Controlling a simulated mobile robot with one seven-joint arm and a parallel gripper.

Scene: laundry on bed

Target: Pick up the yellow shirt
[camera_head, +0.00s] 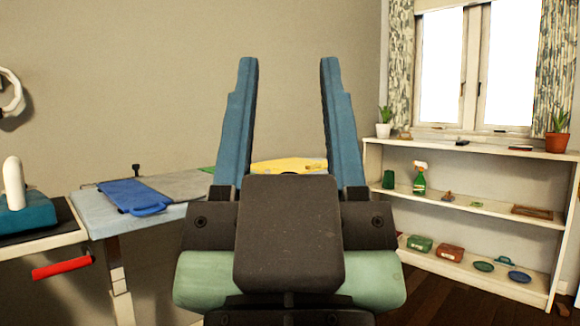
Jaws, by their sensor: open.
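A flat yellow thing (290,165), which looks like the yellow shirt, shows between the fingers of my gripper (289,62). It lies beyond the gripper, and the gripper's dark body hides its lower part. What it rests on is hidden at that spot. My gripper fills the middle of the view with its two blue fingers pointing up and spread wide apart. It is open and nothing is held between the fingers.
Left of my gripper is a pale surface (95,222) with a blue flat item (135,196) and grey cloth (180,186). A dark-topped unit with a red handle (62,268) stands far left. A white shelf (470,208) with small items stands right, under the window.

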